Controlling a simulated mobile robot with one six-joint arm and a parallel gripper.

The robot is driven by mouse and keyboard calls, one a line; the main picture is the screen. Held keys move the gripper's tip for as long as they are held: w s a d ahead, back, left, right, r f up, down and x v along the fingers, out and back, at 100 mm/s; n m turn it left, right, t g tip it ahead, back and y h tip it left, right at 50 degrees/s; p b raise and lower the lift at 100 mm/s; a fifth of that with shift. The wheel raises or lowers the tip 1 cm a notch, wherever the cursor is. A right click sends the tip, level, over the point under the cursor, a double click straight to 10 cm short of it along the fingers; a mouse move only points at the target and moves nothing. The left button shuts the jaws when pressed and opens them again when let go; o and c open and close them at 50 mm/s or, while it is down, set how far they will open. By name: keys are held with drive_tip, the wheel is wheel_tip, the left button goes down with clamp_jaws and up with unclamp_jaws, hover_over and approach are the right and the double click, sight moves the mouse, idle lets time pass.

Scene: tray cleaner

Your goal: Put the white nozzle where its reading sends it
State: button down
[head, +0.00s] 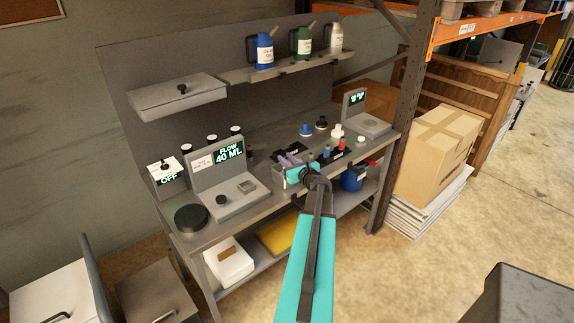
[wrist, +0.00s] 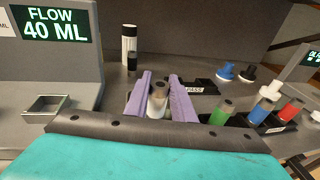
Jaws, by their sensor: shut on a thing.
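My gripper (wrist: 155,96) has two purple fingers shut on the white nozzle (wrist: 157,102), which has a grey top and a white lower body. The gripper also shows small in the head view (head: 291,161), above the bench. The nozzle's lower end is hidden behind the gripper's dark edge. The grey flow tester (head: 225,186) stands left of the gripper, and its display (wrist: 50,23) reads "FLOW 40 ML". Its small square socket (wrist: 47,106) looks empty. A black tray labelled "PASS" (wrist: 194,88) lies behind the fingers.
Green (wrist: 221,112), blue (wrist: 261,109) and red (wrist: 290,109) nozzles stand right of the gripper. Blue (head: 305,129), black (head: 321,123) and white (head: 337,131) knobbed pieces lie behind. A unit reading "OFF" (head: 168,178) is far left; another display unit (head: 355,103) is right.

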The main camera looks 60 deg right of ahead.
drive_tip(key=shift+f, duration=1.35)
drive_tip(key=shift+f, duration=0.2)
drive_tip(key=c, duration=1.8)
unclamp_jaws()
drive_tip(key=shift+r+p, duration=0.25)
drive_tip(key=shift+p, duration=0.1)
drive_tip(key=shift+b+v, duration=0.45)
drive_tip(key=shift+v, duration=0.5)
drive_tip(key=b+v, duration=0.3)
drive_tip(key=v, duration=0.7)
drive_tip(key=shift+f, duration=0.1)
